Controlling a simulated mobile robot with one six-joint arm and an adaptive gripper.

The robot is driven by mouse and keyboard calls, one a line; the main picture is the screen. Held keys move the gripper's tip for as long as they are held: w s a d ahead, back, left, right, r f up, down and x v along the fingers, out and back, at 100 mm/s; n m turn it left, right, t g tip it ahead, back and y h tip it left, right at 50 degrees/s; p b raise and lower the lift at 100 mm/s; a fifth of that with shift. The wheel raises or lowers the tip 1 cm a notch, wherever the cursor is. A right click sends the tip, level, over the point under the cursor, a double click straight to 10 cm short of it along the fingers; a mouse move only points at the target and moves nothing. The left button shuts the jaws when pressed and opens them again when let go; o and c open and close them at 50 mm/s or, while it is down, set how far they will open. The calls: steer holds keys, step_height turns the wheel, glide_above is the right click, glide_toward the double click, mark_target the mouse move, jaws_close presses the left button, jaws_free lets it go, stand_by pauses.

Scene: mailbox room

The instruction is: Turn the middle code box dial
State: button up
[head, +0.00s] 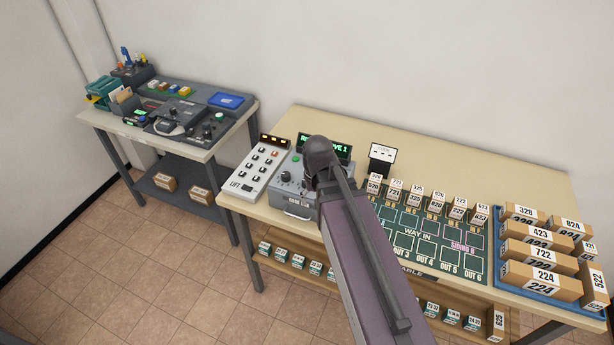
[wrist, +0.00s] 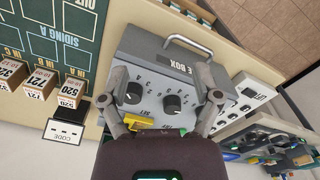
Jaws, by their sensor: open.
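The grey code box (wrist: 195,55), with a metal handle, stands on the table. In the head view the code box (head: 295,205) is partly hidden by my arm. The wrist view shows two black dials clearly: the likely middle dial (wrist: 172,104) and another dial (wrist: 133,92) to its left. A further dial may be hidden behind my right-hand finger. One dial (head: 285,176) shows in the head view. My gripper (wrist: 163,80) is open and empty above the box, one finger on each side of the two dials. Contact cannot be told.
A lift panel (head: 260,168) stands left of the box. A green-lit display (head: 342,151) and a code card (head: 382,158) stand behind. The track board (head: 430,235), numbered blocks and a blue tray (head: 508,282) with cartons fill the right side.

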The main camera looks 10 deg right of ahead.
steer(key=w+r+m+p, duration=0.5)
steer(key=w+r+p, duration=0.2)
steer(key=w, duration=0.5)
steer(key=shift+w+r+m+p, duration=0.3)
steer(key=shift+w+r+m, duration=0.1)
steer(key=shift+r, duration=0.45)
steer(key=shift+f, duration=0.1)
step_height(320, 180, down, 14)
steer(key=b, duration=1.3)
steer(key=shift+r+b, duration=0.2)
steer(key=shift+b, duration=0.15)
jaws_close()
